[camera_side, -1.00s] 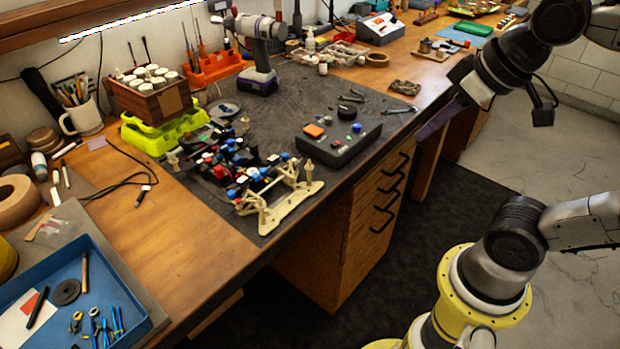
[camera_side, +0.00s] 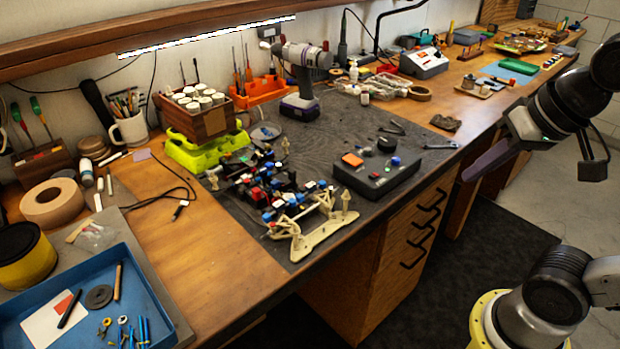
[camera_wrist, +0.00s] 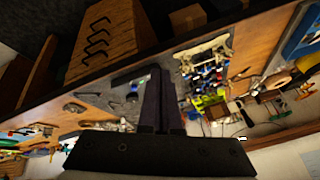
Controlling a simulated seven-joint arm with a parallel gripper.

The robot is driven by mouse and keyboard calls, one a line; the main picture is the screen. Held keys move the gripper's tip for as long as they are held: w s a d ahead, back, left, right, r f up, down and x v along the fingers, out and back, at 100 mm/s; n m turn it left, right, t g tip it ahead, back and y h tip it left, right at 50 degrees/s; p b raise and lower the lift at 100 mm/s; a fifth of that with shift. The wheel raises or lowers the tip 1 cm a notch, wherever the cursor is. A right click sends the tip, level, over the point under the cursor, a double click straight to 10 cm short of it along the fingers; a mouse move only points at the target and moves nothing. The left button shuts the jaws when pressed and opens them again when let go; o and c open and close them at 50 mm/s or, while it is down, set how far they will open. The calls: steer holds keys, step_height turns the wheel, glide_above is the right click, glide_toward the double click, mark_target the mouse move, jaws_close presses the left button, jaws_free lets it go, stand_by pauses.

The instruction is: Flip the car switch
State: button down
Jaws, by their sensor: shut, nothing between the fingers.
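The RC car (camera_side: 280,190) is a bare chassis with blue, red, black and white parts and a cream suspension frame. It sits on the dark work mat in the middle of the bench in the side view. It also shows upside down in the wrist view (camera_wrist: 204,72). I cannot pick out its switch at this size. My gripper (camera_side: 468,176) is in the air past the bench's front edge, to the right of the car and well apart from it. Its dark fingers (camera_wrist: 158,72) are together and empty in the wrist view.
A dark box (camera_side: 376,182) with small knobs stands just right of the car. A lime-green stand (camera_side: 190,158) with a wooden box of jars and a drill (camera_side: 303,70) are behind. A blue tray (camera_side: 50,305) is at front left. Room above the bench's front edge is clear.

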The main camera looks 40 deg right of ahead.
steer(key=w+a+r+m+g, duration=0.1)
steer(key=w+r+m, duration=0.4)
steer(key=w, duration=0.4)
steer(key=w+a+r+m+g, duration=0.1)
steer(key=w+r+m, duration=0.35)
steer(key=w, duration=0.55)
steer(key=w+a+f+m+g, duration=0.2)
steer(key=w+a+f+g, duration=0.1)
steer(key=w+f, duration=1.1)
steer(key=shift+w+m+g, duration=0.3)
steer(key=shift+w+m, duration=0.05)
steer(key=shift+w, duration=0.2)
step_height(320, 180, down, 14)
